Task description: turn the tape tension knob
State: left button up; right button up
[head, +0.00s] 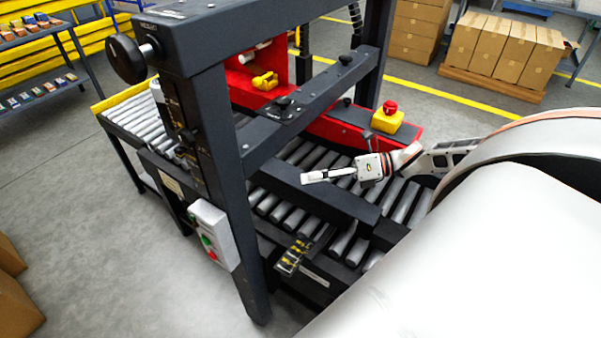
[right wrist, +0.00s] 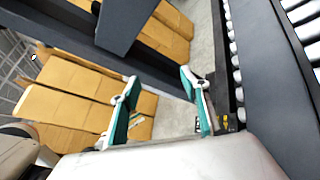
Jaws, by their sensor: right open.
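No label that I can read names the tape tension knob. A yellow winged knob (head: 265,81) sits on the red tape head (head: 243,92) inside the dark machine frame. Small black knobs sit on the crossbar, one near its middle (head: 284,103) and one at its far end (head: 345,60). A large black knob (head: 126,59) is at the upper left of the frame. My right gripper (head: 304,178) is over the roller bed, right of and below these knobs and apart from them. In the right wrist view its fingers (right wrist: 160,82) are spread and empty. My left gripper is not visible.
A red-and-yellow emergency stop (head: 389,115) stands behind my right gripper. A control box (head: 213,234) hangs on the near post. Dark side rails (head: 315,194) cross the rollers. Cardboard boxes (head: 505,48) stand at the back right. The frame's post and crossbar (head: 300,110) are obstacles.

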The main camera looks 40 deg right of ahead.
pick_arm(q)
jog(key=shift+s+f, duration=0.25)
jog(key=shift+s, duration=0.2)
pick_arm(e)
jog(key=s+a+f+m+t+h, duration=0.1)
jog(key=s+a+f+m+t, duration=0.1)
jog(key=a+f+m, duration=0.5)
jog(key=shift+s+f+m+h, duration=0.15)
jog(key=shift+f+m+h, duration=0.15)
jog(key=shift+f+m, duration=0.45)
jog(key=shift+a, duration=0.1)
